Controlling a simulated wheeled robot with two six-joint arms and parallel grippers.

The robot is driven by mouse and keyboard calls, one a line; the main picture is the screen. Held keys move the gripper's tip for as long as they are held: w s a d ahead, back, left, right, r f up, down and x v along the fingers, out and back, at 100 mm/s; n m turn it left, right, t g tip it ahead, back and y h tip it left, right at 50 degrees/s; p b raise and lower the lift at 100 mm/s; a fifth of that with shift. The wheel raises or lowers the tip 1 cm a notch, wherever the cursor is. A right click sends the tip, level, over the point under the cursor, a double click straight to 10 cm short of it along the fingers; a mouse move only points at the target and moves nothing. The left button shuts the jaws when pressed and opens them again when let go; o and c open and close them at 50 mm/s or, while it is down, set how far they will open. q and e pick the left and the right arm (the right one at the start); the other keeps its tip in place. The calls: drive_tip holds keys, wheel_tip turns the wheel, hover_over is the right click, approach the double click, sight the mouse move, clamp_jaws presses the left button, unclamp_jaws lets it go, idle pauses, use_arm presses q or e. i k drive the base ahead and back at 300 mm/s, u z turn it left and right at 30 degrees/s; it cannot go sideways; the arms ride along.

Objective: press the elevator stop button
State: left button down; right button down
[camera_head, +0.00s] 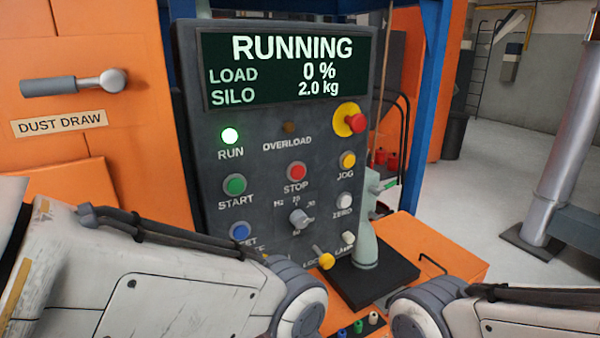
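The control panel (267,150) stands upright in the middle of the camera_head view. Its display (290,65) reads RUNNING, LOAD 0 %, SILO 2.0 kg. The red STOP button (297,172) is near the panel's centre, with its label just below. The green RUN lamp (230,135) is lit. The green START button (235,185) is left of STOP. My two arms enter from the lower left and lower right. Both grippers are out of view, and nothing of mine covers the STOP button.
A red emergency knob on a yellow base (350,119) sits at the panel's upper right. A yellow JOG button (348,160), blue button (240,231) and rotary selector (301,219) surround STOP. An orange cabinet (90,130) stands left. A grey-green post (365,235) stands right of the panel.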

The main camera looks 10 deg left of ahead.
sight(298, 171)
drive_tip(key=u, duration=2.2)
drive_tip(key=k, duration=0.85)
drive_tip(key=z, duration=0.95)
